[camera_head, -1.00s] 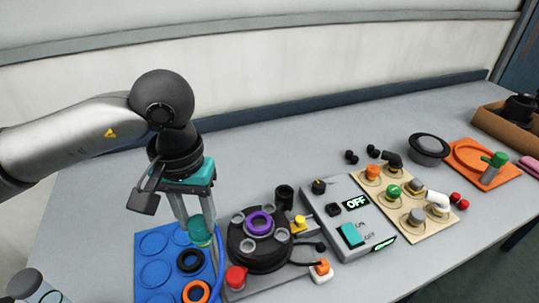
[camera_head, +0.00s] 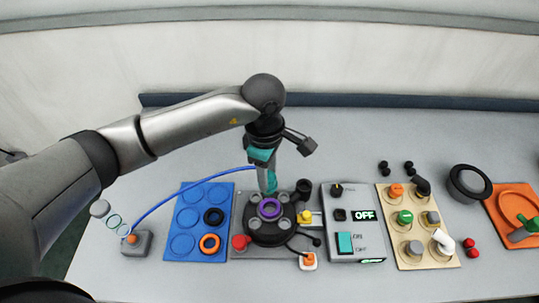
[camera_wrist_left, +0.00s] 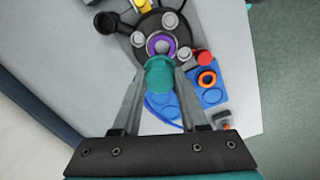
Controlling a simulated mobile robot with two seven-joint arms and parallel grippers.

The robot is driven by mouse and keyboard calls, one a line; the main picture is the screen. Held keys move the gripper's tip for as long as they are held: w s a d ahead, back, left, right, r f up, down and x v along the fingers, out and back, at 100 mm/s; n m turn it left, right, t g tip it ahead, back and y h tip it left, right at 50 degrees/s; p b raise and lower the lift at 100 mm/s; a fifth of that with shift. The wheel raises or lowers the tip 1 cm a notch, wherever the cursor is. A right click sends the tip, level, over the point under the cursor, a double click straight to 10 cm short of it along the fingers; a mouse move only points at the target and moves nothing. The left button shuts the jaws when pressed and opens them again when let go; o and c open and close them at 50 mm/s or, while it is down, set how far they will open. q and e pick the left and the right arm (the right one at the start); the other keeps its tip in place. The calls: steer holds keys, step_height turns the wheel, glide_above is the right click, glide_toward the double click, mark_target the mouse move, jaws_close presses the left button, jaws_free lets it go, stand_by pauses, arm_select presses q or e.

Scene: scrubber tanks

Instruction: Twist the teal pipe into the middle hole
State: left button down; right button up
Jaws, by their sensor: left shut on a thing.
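The teal pipe (camera_head: 271,183) is between the fingers of my left gripper (camera_head: 267,184). The wrist view shows the pipe (camera_wrist_left: 160,76) pinched between both fingertips. The gripper is at the back edge of the black round tank (camera_head: 279,231), by the purple-ringed middle hole (camera_head: 269,208). In the wrist view the pipe lies right beside the purple ring (camera_wrist_left: 162,45), and its end hides part of the rim. Whether the pipe touches the tank I cannot tell. My right gripper is not in view.
A blue hose (camera_head: 165,198) curves behind the tray. A grey control box (camera_head: 371,240) reading OFF and a beige fitting board (camera_head: 421,257) stand right.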

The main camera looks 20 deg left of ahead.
mark_target(270, 194)
arm_select(q)
steer(key=n, duration=0.1)
steer(key=n+p, duration=0.2)
steer(key=shift+d+r, duration=0.25)
steer(key=shift+s+f+n+p, duration=0.1)
steer(key=shift+f+n+p, duration=0.2)
steer(key=shift+n+p, duration=0.35)
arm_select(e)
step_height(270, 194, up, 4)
arm_select(q)
steer(key=shift+f+b, duration=2)
steer(key=shift+f, duration=0.6)
steer(key=shift+f+b, duration=0.45)
steer(key=shift+b, duration=0.05)
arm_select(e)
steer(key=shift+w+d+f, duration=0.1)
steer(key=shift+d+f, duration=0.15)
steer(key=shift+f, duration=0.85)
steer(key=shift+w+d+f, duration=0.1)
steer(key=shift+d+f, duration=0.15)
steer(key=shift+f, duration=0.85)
arm_select(q)
steer(key=shift+f+b, duration=0.35)
steer(key=shift+b, duration=0.1)
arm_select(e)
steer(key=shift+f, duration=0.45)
arm_select(q)
steer(key=shift+f+b, duration=0.35)
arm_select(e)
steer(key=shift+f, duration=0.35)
